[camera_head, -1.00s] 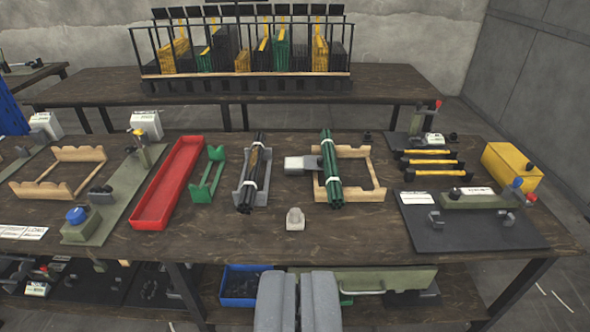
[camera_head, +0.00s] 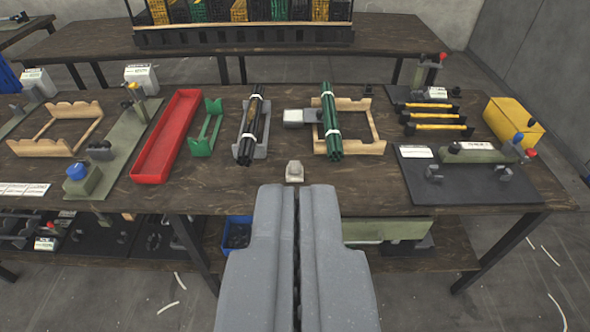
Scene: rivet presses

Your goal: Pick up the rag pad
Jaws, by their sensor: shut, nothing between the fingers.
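A small pale grey, lumpy piece, which looks like the rag pad (camera_head: 294,172), sits alone near the front edge of the wooden workbench (camera_head: 360,184). My gripper (camera_head: 297,190) is shut and empty. Its two grey fingers point forward from the bottom of the picture, with only a thin dark line between them. In the picture the fingertips end just below the pad. The gap in depth and height between them is hard to tell.
Behind the pad lie a black rod bundle (camera_head: 250,130) in a grey cradle and a green rod bundle (camera_head: 331,125) on a wooden cradle. A red tray (camera_head: 167,137) and green stand (camera_head: 206,130) are left. A dark mat with tools (camera_head: 470,188) is right.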

